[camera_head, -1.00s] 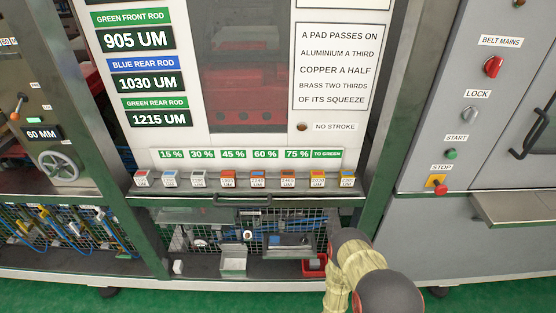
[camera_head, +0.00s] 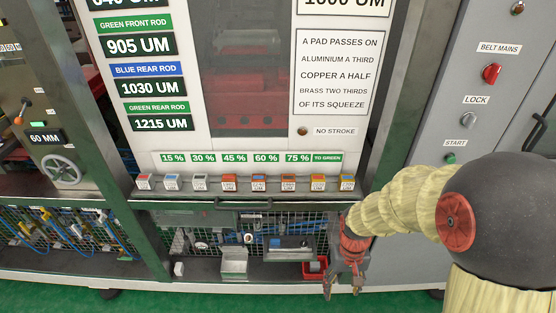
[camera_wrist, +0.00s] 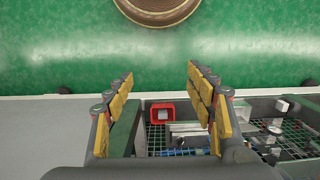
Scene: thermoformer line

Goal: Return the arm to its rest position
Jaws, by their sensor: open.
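My arm reaches in from the right in the head view, in pale yellow sleeving with a dark round joint. My gripper (camera_head: 343,292) hangs fingers down in front of the lower right of the machine, just right of a small red bin (camera_head: 314,267). In the wrist view my gripper (camera_wrist: 158,105) has its two yellow-padded fingers spread wide apart with nothing between them. The red bin (camera_wrist: 153,112) shows beyond the fingers in that view, apart from them.
A row of labelled blocks (camera_head: 258,184) stands on the ledge above a wire-mesh bay. A pale metal tray (camera_head: 234,262) sits on the lower shelf. A grey cabinet with a red belt mains knob (camera_head: 491,73) stands behind my arm at right. Green floor (camera_head: 230,303) lies clear in front.

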